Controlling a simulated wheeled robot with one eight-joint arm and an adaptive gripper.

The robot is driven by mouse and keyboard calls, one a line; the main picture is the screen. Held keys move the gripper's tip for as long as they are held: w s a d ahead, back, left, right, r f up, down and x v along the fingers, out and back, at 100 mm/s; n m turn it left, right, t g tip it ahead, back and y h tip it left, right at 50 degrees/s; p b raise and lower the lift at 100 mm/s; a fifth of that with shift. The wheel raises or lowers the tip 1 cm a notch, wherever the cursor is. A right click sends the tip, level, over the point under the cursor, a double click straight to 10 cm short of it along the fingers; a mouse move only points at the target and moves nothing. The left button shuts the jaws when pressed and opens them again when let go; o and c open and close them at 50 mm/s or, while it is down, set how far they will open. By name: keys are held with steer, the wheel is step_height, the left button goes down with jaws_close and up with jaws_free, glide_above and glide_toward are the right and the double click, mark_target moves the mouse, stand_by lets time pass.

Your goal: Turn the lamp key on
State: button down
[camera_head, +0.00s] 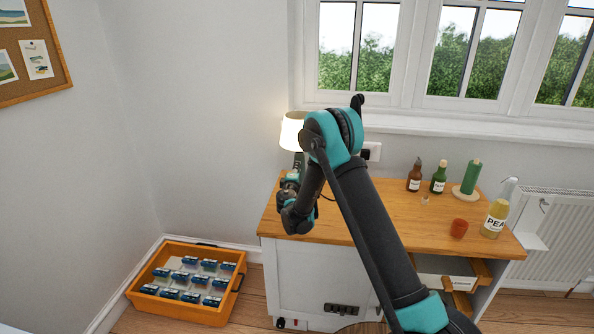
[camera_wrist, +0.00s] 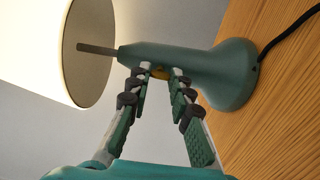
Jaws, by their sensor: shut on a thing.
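The lamp has a lit white shade (camera_head: 291,131) in the head view and stands at the left end of the wooden cabinet top. In the wrist view its shade (camera_wrist: 84,50) is at the upper left and its green-grey body (camera_wrist: 215,75) flares to a round base on the wood. A small yellowish key (camera_wrist: 160,72) shows on the lamp's neck, between my fingertips. My gripper (camera_wrist: 158,78) is shut on the key, with its fingertips against the lamp neck. In the head view my gripper (camera_head: 291,180) is small and partly hidden by my arm.
A drawer (camera_head: 450,280) is open below. An orange crate (camera_head: 180,310) stands on the floor. A dark cord (camera_wrist: 290,35) runs from the lamp base.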

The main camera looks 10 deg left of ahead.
steer(key=c, duration=1.4)
jaws_free()
steer(key=shift+o, duration=0.2)
steer(key=s, duration=1.2)
steer(key=shift+a, duration=0.2)
